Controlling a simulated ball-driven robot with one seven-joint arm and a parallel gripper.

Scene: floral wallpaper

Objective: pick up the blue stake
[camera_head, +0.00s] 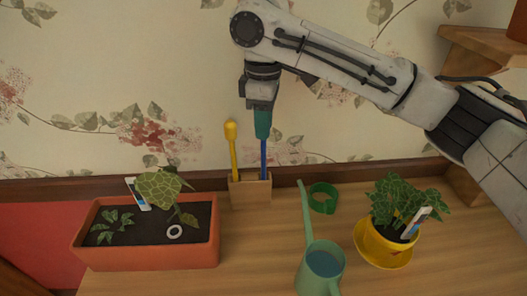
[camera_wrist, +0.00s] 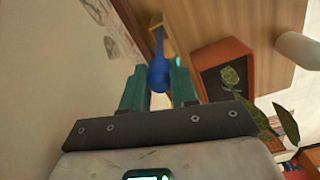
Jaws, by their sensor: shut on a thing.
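The blue stake (camera_head: 263,158) stands upright with its lower part in a small wooden holder (camera_head: 250,192) by the wall. My gripper (camera_head: 263,124) points down from above, its teal fingers shut on the top of the blue stake. In the wrist view the stake's rounded blue head (camera_wrist: 158,75) lies between the two fingers. The stake's lower end is hidden inside the holder. A yellow stake (camera_head: 233,152) with a thicker top stands in the same holder, just left of my gripper.
A terracotta planter (camera_head: 150,256) with plants is at the left. A wooden shelf (camera_head: 485,45) is at the upper right. The wall is close behind the holder.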

